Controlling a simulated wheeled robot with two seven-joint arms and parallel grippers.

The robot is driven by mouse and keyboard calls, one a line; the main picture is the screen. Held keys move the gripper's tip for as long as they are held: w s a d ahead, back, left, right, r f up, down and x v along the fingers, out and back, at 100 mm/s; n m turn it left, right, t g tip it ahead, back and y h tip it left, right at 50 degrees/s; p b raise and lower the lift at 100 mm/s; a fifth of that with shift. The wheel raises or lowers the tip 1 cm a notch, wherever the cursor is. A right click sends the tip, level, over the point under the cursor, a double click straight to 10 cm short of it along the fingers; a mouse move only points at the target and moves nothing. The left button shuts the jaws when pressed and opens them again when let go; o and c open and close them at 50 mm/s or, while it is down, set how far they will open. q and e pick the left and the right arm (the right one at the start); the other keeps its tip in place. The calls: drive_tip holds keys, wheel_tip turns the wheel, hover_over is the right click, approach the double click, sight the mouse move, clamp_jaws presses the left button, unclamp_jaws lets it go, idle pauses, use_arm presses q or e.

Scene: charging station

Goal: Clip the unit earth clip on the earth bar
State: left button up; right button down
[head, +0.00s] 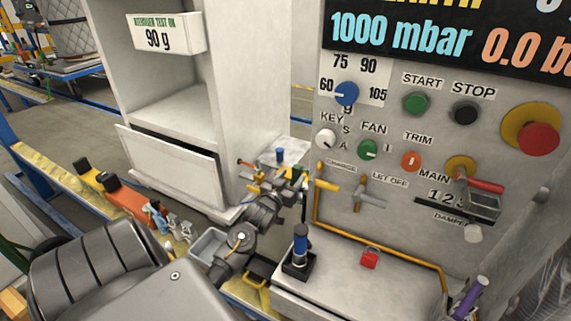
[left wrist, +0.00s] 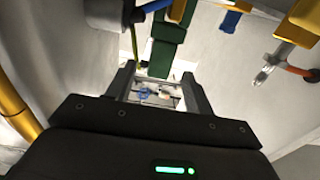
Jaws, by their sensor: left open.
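My left gripper (head: 287,178) is in the middle of the head view, in front of the console's left side, among small fittings. In the left wrist view its two fingers (left wrist: 158,88) stand apart, with a gap between them. A green piece (left wrist: 165,45) shows just past the fingertips; I cannot tell whether it touches them. A small silver clip-like part (left wrist: 264,73) with an orange piece beside it is at the right of the wrist view. I cannot tell for sure which part is the unit earth clip or which is the earth bar. My right gripper is not in view.
The console (head: 480,225) with knobs and buttons fills the right. A yellow pipe (head: 380,246) runs along its foot.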

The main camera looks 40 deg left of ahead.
use_arm(q)
drive_tip(key=v, duration=0.4)
drive_tip(key=shift+s+d, duration=0.1)
drive_tip(key=shift+s, duration=0.15)
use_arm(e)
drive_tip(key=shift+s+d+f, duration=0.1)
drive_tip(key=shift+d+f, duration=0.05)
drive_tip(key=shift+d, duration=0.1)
use_arm(q)
drive_tip(key=shift+f, duration=0.1)
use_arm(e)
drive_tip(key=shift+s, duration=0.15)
